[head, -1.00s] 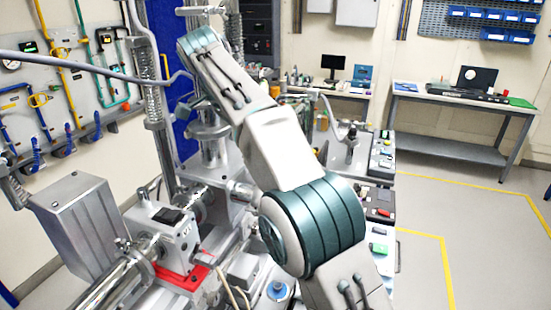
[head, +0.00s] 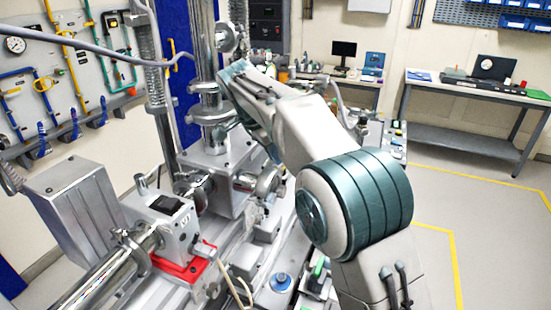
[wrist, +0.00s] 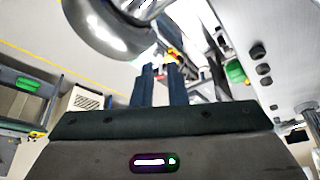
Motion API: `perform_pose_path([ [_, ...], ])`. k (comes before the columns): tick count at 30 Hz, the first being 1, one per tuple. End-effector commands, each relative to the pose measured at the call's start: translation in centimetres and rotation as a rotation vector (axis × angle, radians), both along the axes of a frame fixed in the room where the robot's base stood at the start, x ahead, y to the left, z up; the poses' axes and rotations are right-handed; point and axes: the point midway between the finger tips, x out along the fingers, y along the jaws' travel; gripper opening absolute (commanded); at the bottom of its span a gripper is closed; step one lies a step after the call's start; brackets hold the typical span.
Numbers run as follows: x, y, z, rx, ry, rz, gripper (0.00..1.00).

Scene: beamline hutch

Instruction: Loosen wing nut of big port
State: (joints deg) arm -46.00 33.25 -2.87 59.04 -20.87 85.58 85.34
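In the wrist view my gripper (wrist: 161,72) shows two dark blue fingers with a narrow gap between them and nothing clearly held. A large rounded metal part (wrist: 103,28) fills the upper left, close in front of the fingers; I cannot tell whether it belongs to the big port. In the head view my arm hides the gripper. Round metal port fittings (head: 268,183) project from the grey chamber block (head: 222,165), below and left of my arm. I cannot make out a wing nut in either view.
A vertical metal column with flanges (head: 209,100) stands just left of my arm. A grey box unit on a red base (head: 180,268) and a steel tube (head: 105,280) are at lower left. Open floor (head: 480,220) lies at right, before a workbench (head: 480,88).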

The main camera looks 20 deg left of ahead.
Motion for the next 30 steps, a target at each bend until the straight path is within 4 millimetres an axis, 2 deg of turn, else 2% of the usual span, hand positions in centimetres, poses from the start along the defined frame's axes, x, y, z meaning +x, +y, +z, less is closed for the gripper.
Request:
perform_pose_path([
  [6,0.5,-0.5,-1.5,-0.001,0.001,0.000,0.13],
  [15,0.6,-0.5,-1.7,0.000,0.000,-0.001,0.13],
  [17,0.6,-0.5,-1.7,0.000,0.000,-0.001,0.00],
  [30,0.5,-0.6,-1.8,0.000,0.000,0.042,0.00],
])
